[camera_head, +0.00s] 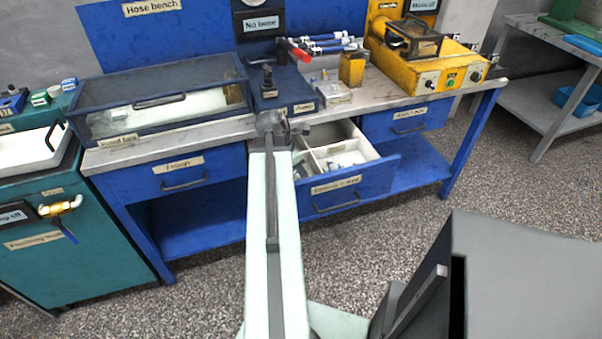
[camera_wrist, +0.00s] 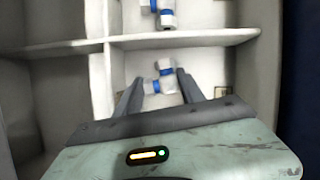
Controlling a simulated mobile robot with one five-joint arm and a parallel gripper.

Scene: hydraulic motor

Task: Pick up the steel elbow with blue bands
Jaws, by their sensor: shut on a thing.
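A steel elbow with blue bands (camera_wrist: 160,80) is between the fingers of my gripper (camera_wrist: 160,82) in the wrist view, and the gripper is shut on it. Behind it show the white walls and dividers of the open drawer (camera_wrist: 190,40). In the head view my arm reaches to the open drawer (camera_head: 375,186) under the blue bench, and the arm hides part of it. The gripper and the held elbow cannot be made out clearly there.
More blue-banded steel fittings (camera_wrist: 165,14) lie in the compartment beyond the divider (camera_wrist: 215,37). Small fittings also show in the drawer's right part (camera_head: 345,160). The benchtop (camera_head: 210,132) is above the drawer, with a mesh-covered case (camera_head: 165,98) and a yellow machine (camera_head: 430,68) on it.

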